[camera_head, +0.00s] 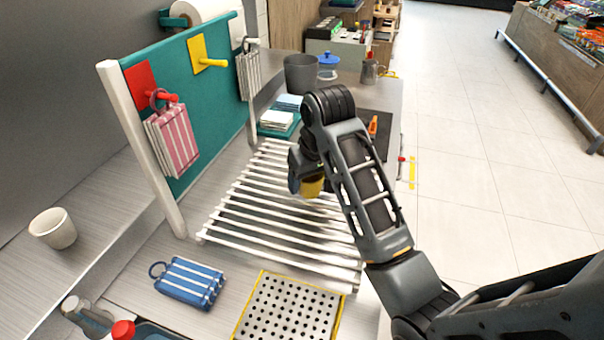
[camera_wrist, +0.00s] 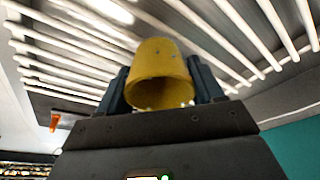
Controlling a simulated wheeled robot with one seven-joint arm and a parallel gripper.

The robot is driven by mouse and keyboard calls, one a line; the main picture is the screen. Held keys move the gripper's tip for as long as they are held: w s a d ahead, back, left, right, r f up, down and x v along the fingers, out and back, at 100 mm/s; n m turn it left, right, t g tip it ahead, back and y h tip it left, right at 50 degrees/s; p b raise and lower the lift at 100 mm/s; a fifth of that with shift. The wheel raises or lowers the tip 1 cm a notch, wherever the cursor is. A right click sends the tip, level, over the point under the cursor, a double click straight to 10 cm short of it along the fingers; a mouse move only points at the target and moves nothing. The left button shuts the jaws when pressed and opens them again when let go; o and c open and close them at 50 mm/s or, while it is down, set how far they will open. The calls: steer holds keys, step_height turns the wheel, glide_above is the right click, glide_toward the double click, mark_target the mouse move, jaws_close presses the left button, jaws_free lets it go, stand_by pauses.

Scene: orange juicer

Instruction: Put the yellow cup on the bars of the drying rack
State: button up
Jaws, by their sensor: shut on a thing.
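The yellow cup (camera_head: 313,187) is between the fingers of my gripper (camera_head: 305,184) in the head view, partly hidden by the gripper and arm. In the wrist view the cup (camera_wrist: 161,72) sits between both dark fingers (camera_wrist: 161,92), its open mouth turned toward the camera. My gripper is shut on it. The drying rack (camera_head: 270,222) has several white parallel bars and lies on the counter; the cup is over its right half. The bars also show behind the cup in the wrist view (camera_wrist: 60,62). I cannot tell whether the cup touches the bars.
A teal board (camera_head: 215,100) with red and yellow hooks stands left of the rack. A blue striped bundle (camera_head: 190,282) and a perforated plate (camera_head: 290,308) lie in front. A white cup (camera_head: 53,229) stands far left. A grey bin (camera_head: 300,74) stands behind.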

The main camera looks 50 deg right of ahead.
steer(key=shift+f, duration=0.3)
steer(key=o, duration=1)
